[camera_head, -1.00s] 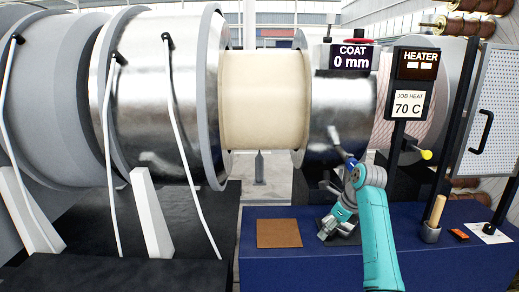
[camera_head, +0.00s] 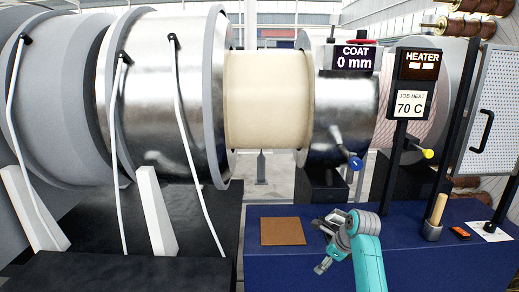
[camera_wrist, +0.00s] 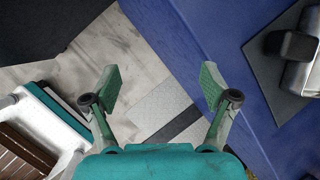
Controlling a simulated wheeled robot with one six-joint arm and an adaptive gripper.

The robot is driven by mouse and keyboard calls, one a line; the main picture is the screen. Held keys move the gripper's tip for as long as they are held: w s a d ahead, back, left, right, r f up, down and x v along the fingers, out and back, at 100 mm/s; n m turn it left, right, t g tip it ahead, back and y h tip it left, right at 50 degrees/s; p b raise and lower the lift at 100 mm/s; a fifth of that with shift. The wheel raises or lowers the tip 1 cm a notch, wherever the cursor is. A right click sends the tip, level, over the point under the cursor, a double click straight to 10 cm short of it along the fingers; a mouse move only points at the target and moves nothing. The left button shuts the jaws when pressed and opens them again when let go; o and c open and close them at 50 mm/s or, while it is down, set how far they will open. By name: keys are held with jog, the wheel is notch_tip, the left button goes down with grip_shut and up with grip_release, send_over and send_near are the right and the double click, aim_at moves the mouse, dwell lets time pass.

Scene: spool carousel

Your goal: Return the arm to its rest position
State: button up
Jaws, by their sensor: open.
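My gripper (camera_wrist: 160,92) shows in the wrist view with its two green-padded fingers spread wide and nothing between them. It points down over the floor beside the blue bench. In the head view my teal arm reaches up from the lower right, and my gripper (camera_head: 322,264) hangs low at the front of the blue bench (camera_head: 420,262), below the brown square mat and apart from it. The fingertips are small in that view.
A brown mat (camera_head: 283,231) lies on the bench. A blue-tipped lever (camera_head: 355,163) sticks out under the COAT sign (camera_head: 354,58). The HEATER panel (camera_head: 413,80) and a yellow knob (camera_head: 428,154) stand right. A wooden-handled tool (camera_head: 437,208) stands in a cup. A cream spool (camera_head: 267,99) spans the middle.

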jog(key=s+a+f+n+t+h, duration=0.1)
jog(key=s+f+n, duration=0.2)
jog(key=s+f, duration=0.45)
jog(key=s+a+f+n+t, duration=0.15)
jog(key=s+f, duration=0.25)
jog(key=f, duration=0.7)
jog(key=s+f+n+t+h, duration=0.1)
jog(key=s+f+n, duration=0.2)
jog(key=s, duration=0.7)
jog(key=s+f+n+t, duration=0.2)
jog(key=s+f+n, duration=0.15)
jog(key=s, duration=0.65)
jog(key=s+r+n+t+h, duration=0.1)
jog(key=s+r+n, duration=0.2)
jog(key=s, duration=0.6)
jog(key=s+r+n+t, duration=0.1)
jog(key=s+r+n, duration=0.3)
jog(key=s, duration=0.6)
jog(key=s+r+n+t, duration=0.3)
jog(key=s+r+n, duration=0.3)
jog(key=s+r, duration=0.7)
notch_tip(320, 180, up, 4)
jog(key=shift+a+f+n, duration=0.2)
jog(key=shift+n, duration=0.2)
